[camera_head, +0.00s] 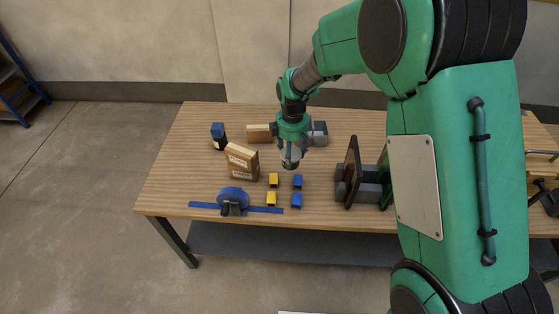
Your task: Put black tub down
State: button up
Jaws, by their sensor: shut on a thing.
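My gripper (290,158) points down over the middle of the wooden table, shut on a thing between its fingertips. That thing is mostly hidden by the fingers and too small here to tell its shape or colour; I take it to be the black tub. I cannot tell whether it touches the table (335,210). No other clear black tub stands out on the tabletop.
Yellow and blue blocks (297,200) lie just in front of my gripper. A wooden box (241,161) and a blue-topped dark container (218,136) stand left. A blue tool (232,200) lies front left; a dark upright plate (352,172) stands right.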

notch_tip(320, 180, down, 11)
jog(key=shift+w, duration=0.1)
dwell(0.3)
jog(key=w+a, duration=0.1)
jog(key=w, duration=0.4)
jog(key=w+a+f+b, duration=0.1)
jog(key=w+a, duration=0.1)
jog(key=w, duration=0.3)
jog(key=w+a, duration=0.2)
jog(key=w, duration=0.3)
jog(key=shift+a+f+b, duration=0.1)
jog(key=shift+f+b, duration=0.15)
jog(key=shift+b, duration=0.05)
jog(key=shift+f, duration=0.1)
jog(key=shift+f+b, duration=0.35)
jog(key=shift+f, duration=1.35)
jog(key=shift+f, duration=0.15)
jog(key=o, duration=1.3)
jog(key=shift+c, duration=0.2)
